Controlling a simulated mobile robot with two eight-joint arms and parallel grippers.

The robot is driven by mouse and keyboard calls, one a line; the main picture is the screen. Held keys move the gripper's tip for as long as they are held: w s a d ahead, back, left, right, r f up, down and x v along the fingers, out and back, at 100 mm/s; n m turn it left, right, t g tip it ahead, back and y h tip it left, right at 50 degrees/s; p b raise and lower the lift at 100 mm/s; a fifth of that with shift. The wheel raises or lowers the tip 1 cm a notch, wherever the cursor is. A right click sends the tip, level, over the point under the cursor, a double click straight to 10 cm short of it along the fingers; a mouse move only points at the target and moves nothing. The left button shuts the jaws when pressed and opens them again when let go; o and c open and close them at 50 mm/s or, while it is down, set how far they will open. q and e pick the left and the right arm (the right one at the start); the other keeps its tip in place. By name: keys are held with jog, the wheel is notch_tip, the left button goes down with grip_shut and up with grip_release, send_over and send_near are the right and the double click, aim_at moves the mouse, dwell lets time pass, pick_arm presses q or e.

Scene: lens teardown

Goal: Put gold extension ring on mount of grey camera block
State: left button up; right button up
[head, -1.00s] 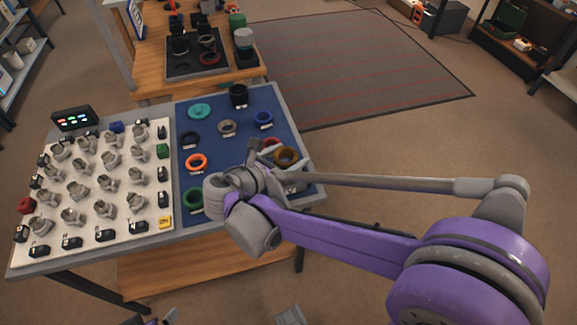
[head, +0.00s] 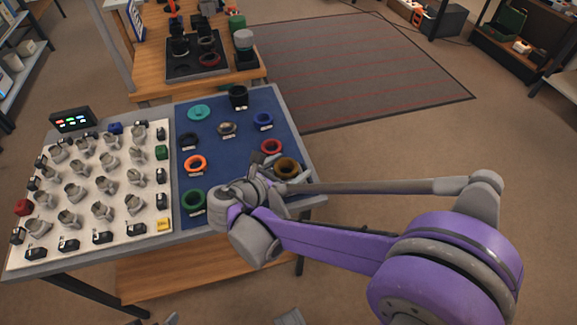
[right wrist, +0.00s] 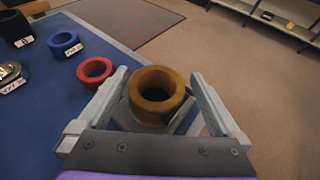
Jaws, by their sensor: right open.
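The gold extension ring (head: 287,168) is at the near right corner of the blue mat, upright with its hole facing up. In the right wrist view the ring (right wrist: 157,95) sits between the two fingers, with gaps on both sides. My right gripper (right wrist: 160,85) is open around it. Pale grey surfaces (right wrist: 184,122) show beneath the ring, but the gripper hides most of them. I cannot tell whether they are the grey camera block or how the ring is seated.
A red ring (head: 271,146) lies just beyond the gold one. An orange ring (head: 196,163), a green ring (head: 193,200) and a blue ring (head: 263,121) stand on the blue mat (head: 225,155). A white board (head: 125,220) with several grey parts is at left.

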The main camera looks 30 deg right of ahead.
jog(key=shift+s+a+r, duration=0.1)
jog(key=shift+a+r, duration=0.1)
jog(key=shift+r, duration=0.05)
jog(key=p+v, duration=0.1)
jog(key=v, duration=1)
jog(key=s+d+f+m+g+y, duration=0.2)
jog(key=s+d+f+m+y, duration=0.3)
jog(key=s+f+m, duration=0.15)
jog(key=s+a+f+m+y, duration=0.1)
jog(key=s+f+m+y, duration=0.1)
jog(key=m, duration=0.6)
jog(key=s+a+f+m+t+y, duration=0.1)
jog(key=s+m+y, duration=0.3)
jog(key=m, duration=0.4)
jog(key=shift+s+a+f+y, duration=0.3)
jog(key=shift+f+y, duration=0.1)
jog(key=shift+y, duration=0.4)
